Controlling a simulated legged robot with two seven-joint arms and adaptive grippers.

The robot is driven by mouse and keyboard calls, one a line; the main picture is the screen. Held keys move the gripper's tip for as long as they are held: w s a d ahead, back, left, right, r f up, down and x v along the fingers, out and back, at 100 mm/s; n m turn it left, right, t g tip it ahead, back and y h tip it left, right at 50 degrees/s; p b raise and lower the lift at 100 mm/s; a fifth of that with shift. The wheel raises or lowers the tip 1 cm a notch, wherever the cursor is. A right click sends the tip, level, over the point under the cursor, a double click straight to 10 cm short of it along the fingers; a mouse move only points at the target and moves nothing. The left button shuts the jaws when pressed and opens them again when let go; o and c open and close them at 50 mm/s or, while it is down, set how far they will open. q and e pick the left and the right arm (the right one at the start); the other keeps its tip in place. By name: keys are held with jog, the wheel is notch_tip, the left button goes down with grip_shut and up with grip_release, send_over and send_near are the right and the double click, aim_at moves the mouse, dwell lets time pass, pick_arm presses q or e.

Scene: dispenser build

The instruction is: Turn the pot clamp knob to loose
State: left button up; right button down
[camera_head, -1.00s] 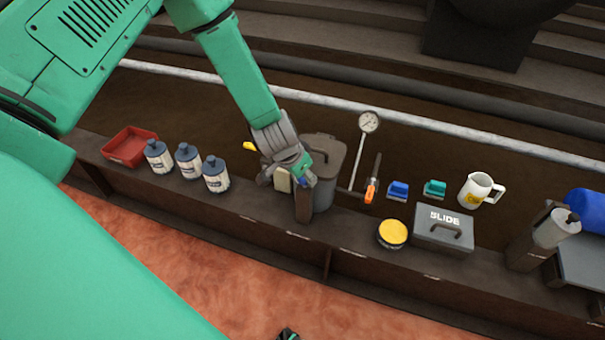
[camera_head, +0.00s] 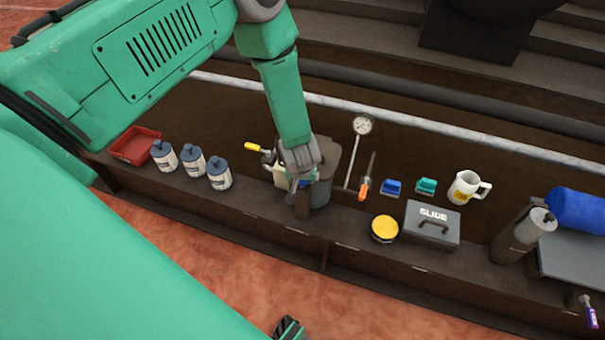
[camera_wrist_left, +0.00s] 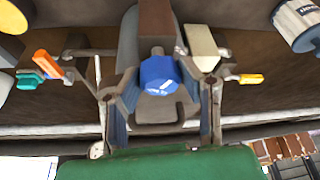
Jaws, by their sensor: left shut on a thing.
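The grey pot (camera_head: 347,172) stands on the long brown bench. A brown block (camera_head: 301,206) stands at its front. A blue clamp knob (camera_head: 305,183) is at the top of this block, mostly covered by my left gripper (camera_head: 302,178) in the head view. In the left wrist view the knob (camera_wrist_left: 158,75) lies between the two fingers of my left gripper (camera_wrist_left: 163,98). The left gripper is shut on the knob; its finger contact is hard to see. A small dark and green part, possibly my right gripper (camera_head: 288,328), shows at the bottom edge, mostly cut off.
Several blue-capped bottles (camera_head: 193,163) and a red tray (camera_head: 135,146) are on the left. A yellow-handled tool (camera_head: 253,147), a dial gauge (camera_head: 361,126) and an orange-handled tool (camera_head: 363,188) are near the pot.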

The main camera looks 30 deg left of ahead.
pick_arm(q)
jog(key=shift+s+d+f, duration=0.1)
jog(key=shift+s+d, duration=0.05)
dwell(0.4)
jog(key=o, duration=1.1)
jog(key=shift+r, duration=0.45)
jog(key=v, duration=1.1)
jog(key=shift+d, duration=0.1)
